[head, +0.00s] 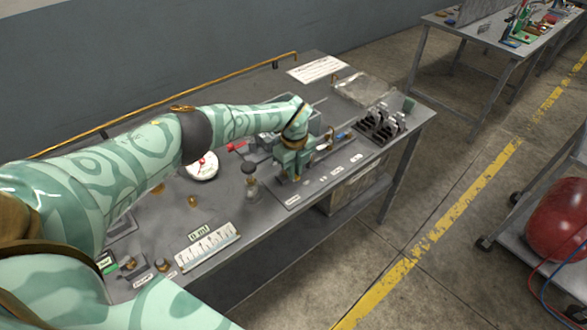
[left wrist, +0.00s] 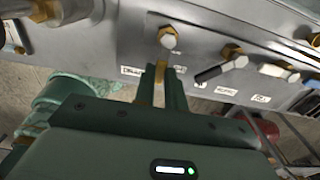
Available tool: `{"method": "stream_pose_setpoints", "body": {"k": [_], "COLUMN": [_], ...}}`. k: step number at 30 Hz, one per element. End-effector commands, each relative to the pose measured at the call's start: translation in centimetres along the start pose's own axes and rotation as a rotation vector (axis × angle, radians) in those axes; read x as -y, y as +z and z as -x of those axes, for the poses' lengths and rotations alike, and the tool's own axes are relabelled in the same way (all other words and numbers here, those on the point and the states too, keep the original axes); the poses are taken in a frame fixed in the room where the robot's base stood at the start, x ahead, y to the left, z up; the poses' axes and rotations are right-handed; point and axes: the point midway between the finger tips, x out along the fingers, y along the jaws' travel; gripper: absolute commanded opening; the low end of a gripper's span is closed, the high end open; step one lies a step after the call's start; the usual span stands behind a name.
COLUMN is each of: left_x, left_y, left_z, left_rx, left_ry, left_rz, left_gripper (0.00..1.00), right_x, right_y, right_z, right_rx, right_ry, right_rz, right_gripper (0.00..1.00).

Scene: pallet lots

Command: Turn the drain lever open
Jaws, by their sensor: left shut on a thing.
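My left gripper (head: 291,172) reaches down over the valve row at the bench's front edge. In the left wrist view, its fingers (left wrist: 161,92) are shut on a yellow lever (left wrist: 161,70). This lever hangs from a hex nut (left wrist: 168,37) on a grey panel and points toward my gripper. In the head view my gripper hides the held lever. My right gripper is not in view.
The floor before the bench is clear.

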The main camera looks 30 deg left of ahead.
Motion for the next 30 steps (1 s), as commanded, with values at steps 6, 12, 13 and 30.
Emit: {"method": "stream_pose_setpoints", "body": {"k": [6,12,13,30], "left_x": [0.1,0.1,0.1,0.1], "left_y": [0.2,0.2,0.2,0.1], "left_z": [0.2,0.2,0.2,3.4], "left_rx": [0.004,0.004,0.004,0.002], "left_ry": [-0.004,-0.005,-0.005,-0.005], "left_rz": [0.009,0.009,0.009,0.006], "left_gripper": [0.0,0.0,0.18,0.34], "right_x": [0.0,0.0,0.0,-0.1], "right_y": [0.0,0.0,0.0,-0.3], "right_z": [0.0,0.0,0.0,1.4], "right_rx": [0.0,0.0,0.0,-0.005], "right_ry": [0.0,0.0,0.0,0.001], "right_rz": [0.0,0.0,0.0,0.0], "right_gripper": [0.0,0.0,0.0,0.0]}}
